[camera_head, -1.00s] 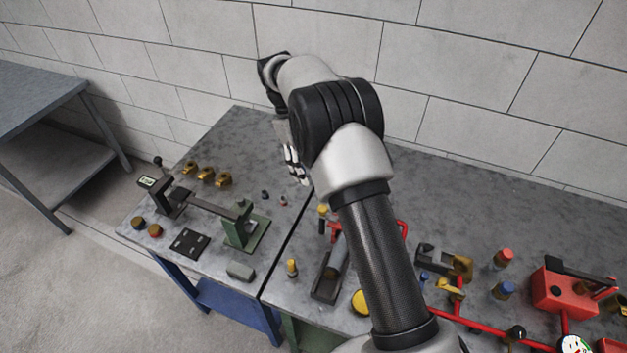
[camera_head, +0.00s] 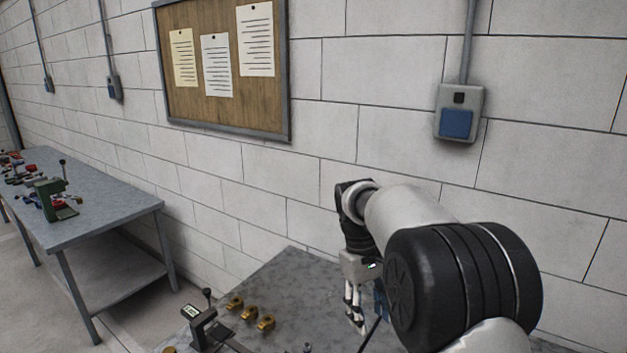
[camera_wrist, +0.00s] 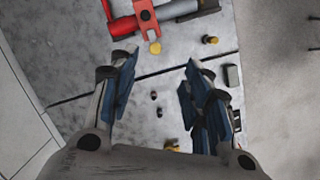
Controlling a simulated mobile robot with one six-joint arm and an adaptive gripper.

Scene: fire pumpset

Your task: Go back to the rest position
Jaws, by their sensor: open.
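My gripper (camera_head: 356,308) hangs fingers down over the grey workbench (camera_head: 290,272) at the lower middle of the head view. In the wrist view my gripper (camera_wrist: 158,78) is open, with its blue-padded fingers apart. Nothing is held between them. Two small dark parts (camera_wrist: 155,104) lie on the bench below, seen between the fingers. My arm fills the lower right of the head view and hides part of the bench.
Brass fittings (camera_head: 250,313) and a dark fixture with a small display (camera_head: 200,322) stand left of my gripper. Red pipework (camera_wrist: 145,18) shows in the wrist view. A second bench (camera_head: 110,210) is at left. A noticeboard (camera_head: 222,65) and switch box (camera_head: 458,115) are on the wall.

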